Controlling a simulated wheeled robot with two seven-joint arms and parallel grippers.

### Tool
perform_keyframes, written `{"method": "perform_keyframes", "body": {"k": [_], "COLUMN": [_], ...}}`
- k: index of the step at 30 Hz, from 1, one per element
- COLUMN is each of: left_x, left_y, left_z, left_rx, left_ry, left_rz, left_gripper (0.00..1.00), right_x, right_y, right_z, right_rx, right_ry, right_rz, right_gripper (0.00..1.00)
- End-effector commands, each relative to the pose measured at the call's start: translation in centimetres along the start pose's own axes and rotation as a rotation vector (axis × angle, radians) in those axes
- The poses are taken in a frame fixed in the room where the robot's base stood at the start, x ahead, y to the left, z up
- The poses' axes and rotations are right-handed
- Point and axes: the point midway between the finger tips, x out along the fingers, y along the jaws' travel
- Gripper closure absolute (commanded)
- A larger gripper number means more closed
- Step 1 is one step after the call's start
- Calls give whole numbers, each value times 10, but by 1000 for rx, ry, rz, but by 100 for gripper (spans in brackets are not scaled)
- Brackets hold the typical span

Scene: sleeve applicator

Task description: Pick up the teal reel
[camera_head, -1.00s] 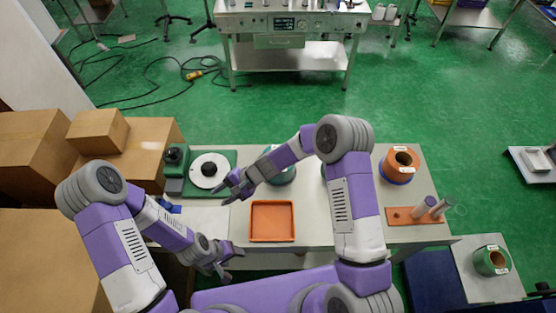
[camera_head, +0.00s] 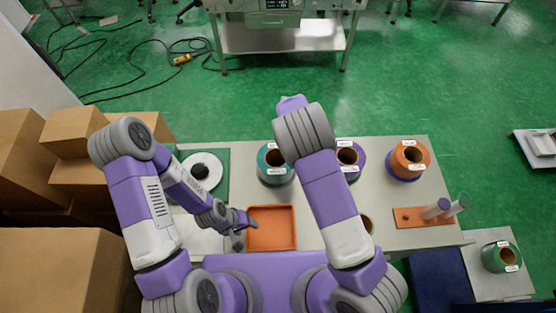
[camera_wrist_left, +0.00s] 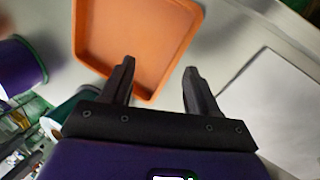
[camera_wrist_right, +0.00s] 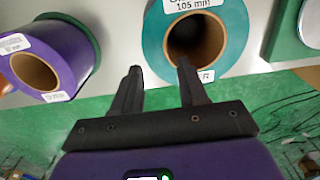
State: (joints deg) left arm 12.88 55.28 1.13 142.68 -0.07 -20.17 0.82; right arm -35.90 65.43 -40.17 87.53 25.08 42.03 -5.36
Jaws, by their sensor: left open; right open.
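The teal reel (camera_head: 264,166) stands on the table (camera_head: 385,222) in the head view, just left of my right arm. In the right wrist view the teal reel (camera_wrist_right: 157,45) is at top centre with its brown hollow core and white labels facing me. My right gripper (camera_wrist_right: 160,75) is open, its fingertips pointing at the reel's lower left edge, with nothing between them. In the head view the right gripper is hidden behind my arm. My left gripper (camera_head: 245,226) is open and empty at the left edge of the orange tray (camera_wrist_left: 135,40).
A purple reel (camera_head: 358,160) stands right of the teal one, also seen in the right wrist view (camera_wrist_right: 60,40). An orange reel (camera_head: 410,158) and an orange peg board (camera_head: 425,221) are farther right. A green reel (camera_head: 500,258) sits on a side stand. Boxes (camera_head: 60,250) fill the left.

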Motion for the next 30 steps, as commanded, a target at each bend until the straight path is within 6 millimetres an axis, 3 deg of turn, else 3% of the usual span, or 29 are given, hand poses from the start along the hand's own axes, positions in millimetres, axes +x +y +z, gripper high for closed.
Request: {"method": "perform_keyframes", "body": {"k": [9,14,24,30], "left_x": [-4,-5,-11,-11], "left_y": [1,2,4,4], "left_z": [0,0,1,1], "left_rx": [0,0,0,0], "left_ry": [0,0,0,0], "left_rz": [0,0,0,0], "left_gripper": [40,40,40,40], "right_x": [52,62,107,112], "right_y": [1,1,4,4], "right_z": [0,1,3,2], "right_rx": [1,1,2,3], "right_ry": [-2,-1,-1,1], "right_rz": [2,0,0,-2], "right_gripper": [57,57,57,57]}}
